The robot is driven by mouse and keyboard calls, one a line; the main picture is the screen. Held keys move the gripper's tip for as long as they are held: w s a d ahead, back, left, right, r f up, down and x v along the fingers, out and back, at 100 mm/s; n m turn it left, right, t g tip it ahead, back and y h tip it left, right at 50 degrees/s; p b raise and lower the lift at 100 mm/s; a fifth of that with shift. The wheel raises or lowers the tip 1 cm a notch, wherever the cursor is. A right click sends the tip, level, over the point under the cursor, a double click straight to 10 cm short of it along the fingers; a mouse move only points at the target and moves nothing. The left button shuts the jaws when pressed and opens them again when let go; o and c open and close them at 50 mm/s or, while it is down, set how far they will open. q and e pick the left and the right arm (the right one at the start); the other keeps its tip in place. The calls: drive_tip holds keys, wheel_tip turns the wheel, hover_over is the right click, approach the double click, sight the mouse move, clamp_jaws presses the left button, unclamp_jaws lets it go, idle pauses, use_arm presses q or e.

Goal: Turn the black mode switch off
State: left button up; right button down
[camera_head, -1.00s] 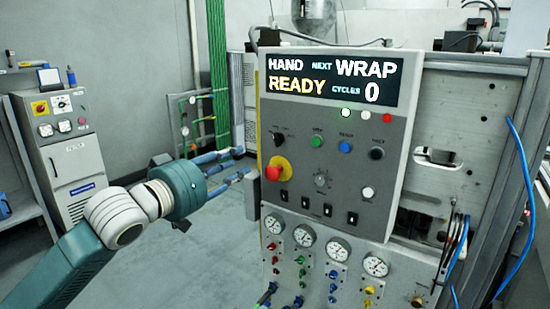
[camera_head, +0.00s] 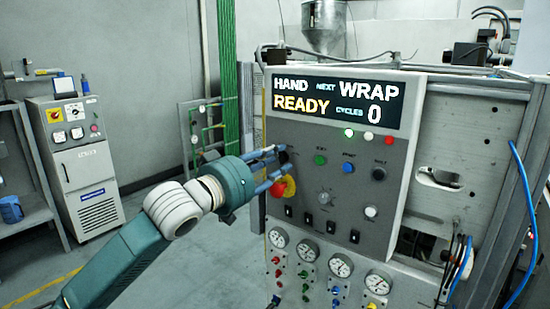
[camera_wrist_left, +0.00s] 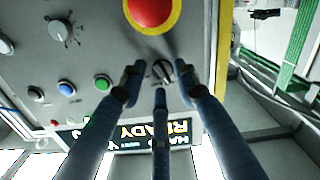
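The black mode switch (camera_wrist_left: 163,71) is a small rotary knob on the grey panel, below the red emergency button (camera_wrist_left: 151,8) in the upside-down left wrist view. In the head view the switch is largely covered by my fingers. My left gripper (camera_head: 281,167) is at the panel's left side. In the wrist view its three blue fingers (camera_wrist_left: 161,85) are spread around the switch, with gaps between them and the knob. Whether a fingertip touches the panel I cannot tell. The display (camera_head: 336,99) reads HAND, NEXT WRAP, READY, CYCLES 0. My right gripper is out of view.
Green (camera_head: 320,160), blue (camera_head: 348,167) and black (camera_head: 379,174) buttons sit right of the switch. The red emergency button (camera_head: 288,187) is close to my fingers. Several gauges line the lower panel. Open floor lies left of the machine.

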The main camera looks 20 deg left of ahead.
use_arm(q)
drive_tip(key=shift+d, duration=0.1)
clamp_jaws()
idle(0.3)
drive_tip(key=n+p, duration=0.2)
drive_tip(key=n, duration=0.1)
drive_tip(key=shift+r, duration=0.15)
drive_tip(key=n+p, duration=0.3)
drive_tip(key=shift+r+p, duration=0.1)
drive_tip(key=shift+p, duration=0.3)
drive_tip(key=shift+n+p, duration=1.55)
drive_tip(key=shift+n, duration=0.05)
drive_tip(key=shift+f, duration=0.2)
